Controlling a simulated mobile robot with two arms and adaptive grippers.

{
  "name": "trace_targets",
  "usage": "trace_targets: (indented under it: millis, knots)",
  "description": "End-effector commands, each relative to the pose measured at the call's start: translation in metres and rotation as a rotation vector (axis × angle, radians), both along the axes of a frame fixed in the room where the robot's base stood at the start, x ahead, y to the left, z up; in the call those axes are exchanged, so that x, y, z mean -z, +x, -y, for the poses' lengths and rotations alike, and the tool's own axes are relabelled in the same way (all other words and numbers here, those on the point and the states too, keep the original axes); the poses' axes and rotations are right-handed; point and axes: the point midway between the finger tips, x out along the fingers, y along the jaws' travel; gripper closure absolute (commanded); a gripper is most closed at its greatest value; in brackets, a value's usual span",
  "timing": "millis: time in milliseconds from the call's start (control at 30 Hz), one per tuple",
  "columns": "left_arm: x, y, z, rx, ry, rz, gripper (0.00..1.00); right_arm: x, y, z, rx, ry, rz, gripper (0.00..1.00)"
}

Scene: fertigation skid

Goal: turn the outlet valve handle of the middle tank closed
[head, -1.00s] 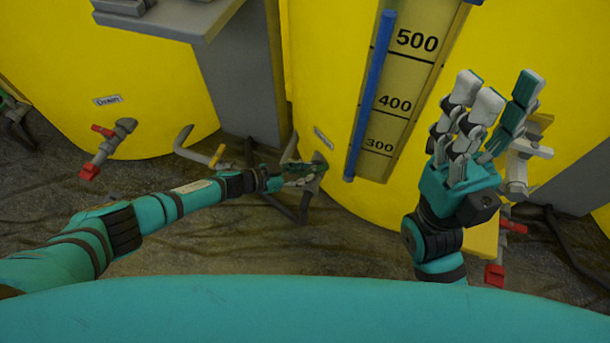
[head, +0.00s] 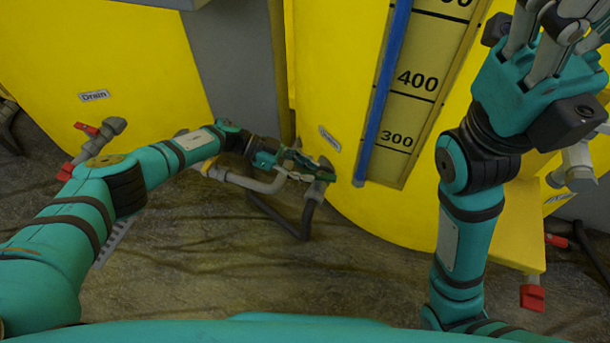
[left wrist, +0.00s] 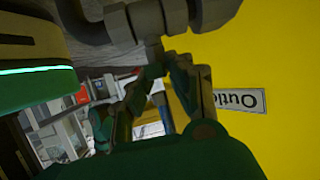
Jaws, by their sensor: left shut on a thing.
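The middle tank (head: 330,100) is the large yellow one in the head view, with a level scale on its front. Its outlet valve (head: 318,180) sits low on the wall, below a small label (head: 330,138); the label reads "Outlet", upside down, in the left wrist view (left wrist: 240,101). My left gripper (head: 308,166) is at this valve, shut on its handle, which the fingers mostly hide. Grey pipe fittings (left wrist: 150,20) show just beyond the fingers in the left wrist view. My right gripper (head: 560,18) is raised at the upper right, empty, fingers extended and partly cut off.
A blue tube (head: 382,95) runs up beside the scale. A grey curved pipe (head: 245,181) and a dark hose (head: 295,222) lie near the outlet. Red-handled valves stand at the left (head: 86,129) and lower right (head: 532,297). The floor (head: 240,275) in front is open.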

Motion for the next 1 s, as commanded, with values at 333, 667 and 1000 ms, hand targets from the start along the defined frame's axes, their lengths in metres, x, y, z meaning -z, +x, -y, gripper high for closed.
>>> trace_targets:
  millis: [333,667,1000]
  knots:
    - [-0.0015,0.0014,0.0026,0.011,-0.004,0.003,1.00,-0.0019,-0.0026,-0.0002,0.000,0.000,0.013,0.60]
    - [-0.0013,0.0009,0.0024,0.012,-0.003,0.002,0.60,-0.0019,-0.0028,-0.0004,0.000,-0.001,0.014,0.60]
    - [-0.0025,0.0019,-0.0036,0.012,-0.001,0.001,0.60,-0.0013,-0.0016,0.0000,0.000,0.000,0.008,0.60]
